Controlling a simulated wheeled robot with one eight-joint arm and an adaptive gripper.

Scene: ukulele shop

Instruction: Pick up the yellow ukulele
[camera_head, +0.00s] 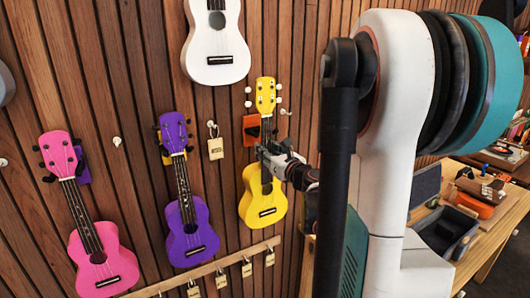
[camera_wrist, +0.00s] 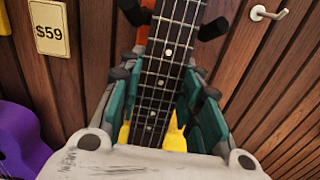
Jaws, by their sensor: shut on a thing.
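A little of the yellow body shows low between the fingers in the wrist view. My gripper hides part of the neck in the head view.
A purple ukulele (camera_head: 188,205) and a pink ukulele (camera_head: 92,250) hang to the left, and a white ukulele (camera_head: 215,45) above. A wooden rail (camera_head: 205,270) with price tags runs below. A workbench (camera_head: 490,225) with tools stands at right. A white hook (camera_wrist: 268,13) is close by.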

